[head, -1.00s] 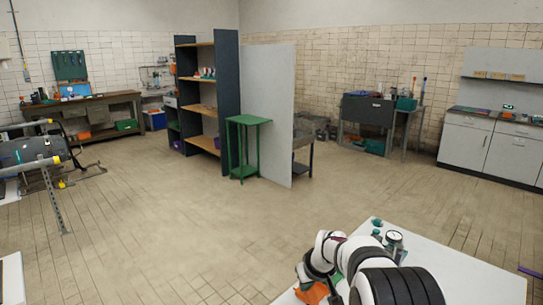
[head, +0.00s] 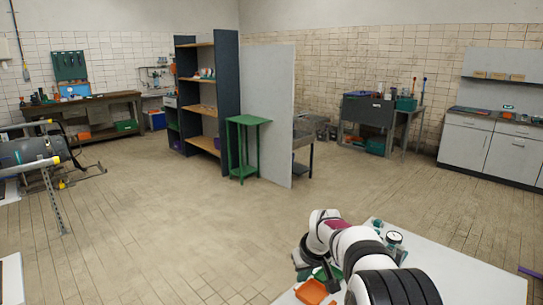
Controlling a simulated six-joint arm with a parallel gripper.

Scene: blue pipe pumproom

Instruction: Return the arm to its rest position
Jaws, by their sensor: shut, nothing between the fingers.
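My arm (head: 352,247) reaches from the bottom right over a white table. It is bent, with its white and dark links raised above the tabletop. My gripper (head: 328,278) is the small dark part hanging at the arm's far left end. It is shut and holds nothing. It is just to the right of and above an orange tray (head: 311,292) in the picture. The fingertips are small and partly lost against the things behind them.
The white table (head: 460,277) is bare on its right side. A round gauge (head: 394,237) and small teal parts (head: 377,223) are at its far edge, close to the arm. A green stand (head: 246,150) and dark shelves (head: 208,95) stand far off across open floor.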

